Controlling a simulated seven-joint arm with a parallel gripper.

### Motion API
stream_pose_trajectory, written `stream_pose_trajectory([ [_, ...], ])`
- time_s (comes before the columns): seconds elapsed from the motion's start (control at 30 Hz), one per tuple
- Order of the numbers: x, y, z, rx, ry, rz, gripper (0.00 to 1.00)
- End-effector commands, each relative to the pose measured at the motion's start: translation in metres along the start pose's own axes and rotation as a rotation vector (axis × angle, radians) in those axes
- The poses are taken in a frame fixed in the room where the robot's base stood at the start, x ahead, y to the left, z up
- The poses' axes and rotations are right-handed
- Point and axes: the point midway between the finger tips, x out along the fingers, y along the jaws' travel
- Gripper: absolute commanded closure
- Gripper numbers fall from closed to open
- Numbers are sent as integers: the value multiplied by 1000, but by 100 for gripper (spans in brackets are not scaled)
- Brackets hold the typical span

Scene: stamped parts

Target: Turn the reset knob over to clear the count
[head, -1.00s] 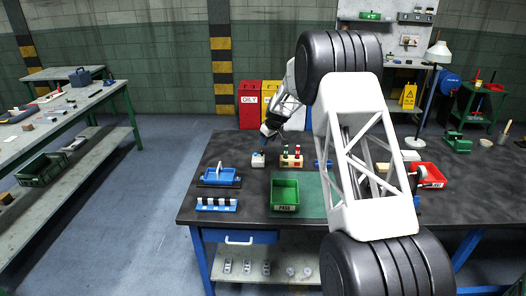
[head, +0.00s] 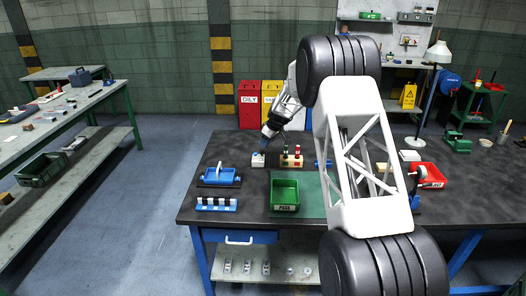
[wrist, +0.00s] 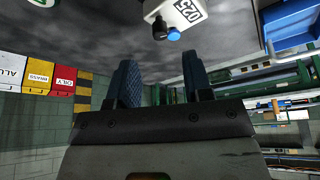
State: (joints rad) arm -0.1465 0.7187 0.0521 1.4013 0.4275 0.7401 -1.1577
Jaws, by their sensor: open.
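A small white counter box (head: 258,160) stands on the dark bench top, left of the middle. The wrist view shows the counter (wrist: 182,10) at the top edge, partly cut off, with the number 025 on its face. A round blue knob (wrist: 174,34) and a small black part (wrist: 159,31) stick out from it; I cannot tell for sure which is the reset knob. My gripper (wrist: 160,76) is open, with two dark blue fingers apart and nothing between them. In the head view my gripper (head: 266,146) is just above the counter, pointing down; contact cannot be made out.
A block with red-topped parts (head: 291,160) stands close to the right of the counter. A red bin (head: 432,175) stands at the right.

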Motion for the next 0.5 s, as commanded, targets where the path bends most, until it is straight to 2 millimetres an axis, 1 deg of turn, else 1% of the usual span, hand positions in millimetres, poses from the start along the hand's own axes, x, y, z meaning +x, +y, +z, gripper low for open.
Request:
stream_pose_trajectory([
  [0.5, 54, 0, 0, -1, -1, -1, 54],
])
